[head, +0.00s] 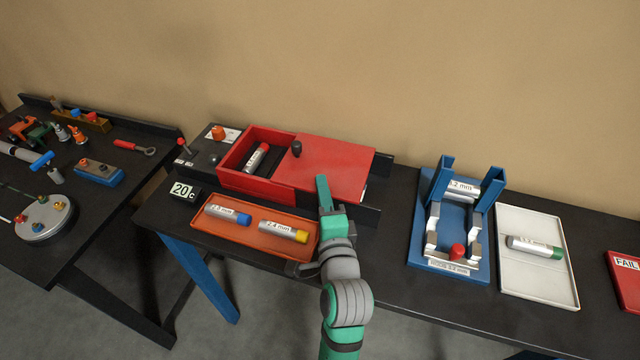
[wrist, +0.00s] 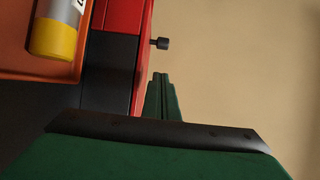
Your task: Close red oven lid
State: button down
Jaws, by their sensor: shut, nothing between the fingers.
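The red oven (head: 245,184) is a low box on the dark table in the head view. Its flat red lid (head: 338,165) with a black knob (head: 297,148) covers the right part. The left part is open, and a silver cylinder (head: 257,157) lies inside. My gripper (head: 322,182) is shut and empty, over the lid's front right area; I cannot tell whether it touches. In the wrist view the shut fingers (wrist: 161,78) are beside the red oven's side (wrist: 142,60), and the black knob (wrist: 160,43) stands out beyond them.
An orange tray (head: 215,234) with two labelled cylinders lies in front of the oven. A 20 C display (head: 184,191) and a red lever (head: 181,142) are left. A blue fixture (head: 418,225) and a white tray (head: 540,293) stand right. The table between is partly clear.

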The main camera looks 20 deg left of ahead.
aim_at(307, 168)
jog(key=x, duration=0.6)
jog(key=shift+w+d, duration=0.1)
jog(key=shift+w, duration=0.05)
jog(key=a, duration=0.1)
jog(key=w+a, duration=0.1)
jog(key=a, duration=0.1)
jog(key=shift+w, duration=0.3)
jog(key=shift+w+a, duration=0.2)
jog(key=shift+a, duration=0.35)
jog(key=shift+w, duration=0.1)
